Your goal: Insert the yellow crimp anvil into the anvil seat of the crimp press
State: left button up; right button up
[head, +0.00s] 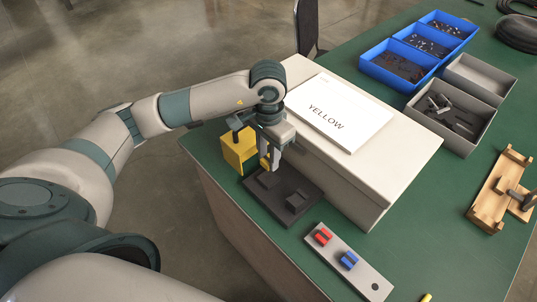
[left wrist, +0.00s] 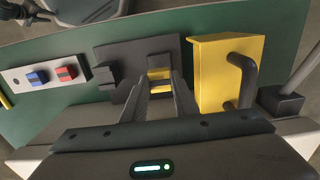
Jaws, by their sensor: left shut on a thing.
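My left gripper (head: 272,163) points down over the dark base plate (head: 296,221) and is shut on the yellow crimp anvil (head: 264,163). In the left wrist view the anvil (left wrist: 160,74) shows between the fingertips (left wrist: 159,84), in front of the dark plate (left wrist: 115,58). The yellow press body (head: 235,155) with its black handle stands close beside the gripper, at the plate's left end; it also shows in the left wrist view (left wrist: 210,70). A dark raised block (head: 297,201) sits on the plate. The fingers partly hide the anvil's underside, so I cannot tell whether it touches the seat.
A grey strip (head: 362,273) holds a red block (head: 323,236) and a blue block (head: 349,260). A white raised box (head: 405,165) carries a sign reading YELLOW (head: 338,110). Blue bins (head: 398,78), grey bins (head: 470,143) and a wooden fixture (head: 490,205) stand further right.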

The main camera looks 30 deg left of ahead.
aim_at(268, 160)
pick_arm(q)
jog(key=shift+f, duration=2)
pick_arm(e)
jog(key=shift+w+a+f, duration=0.2)
jog(key=shift+w+a, duration=0.05)
jog(key=shift+a, duration=0.25)
pick_arm(q)
jog(key=shift+b, duration=0.3)
pick_arm(e)
jog(key=shift+d, duration=0.2)
jog(key=shift+w, duration=0.2)
jog(key=shift+w+a+t, duration=0.15)
jog(key=shift+w+t, duration=0.15)
jog(key=shift+w, duration=0.35)
pick_arm(q)
jog(key=shift+b, duration=0.3)
pick_arm(e)
jog(key=shift+w+a+f, duration=0.1)
jog(key=shift+a, duration=0.15)
jog(key=shift+w+a, duration=0.3)
jog(key=shift+w, duration=0.4)
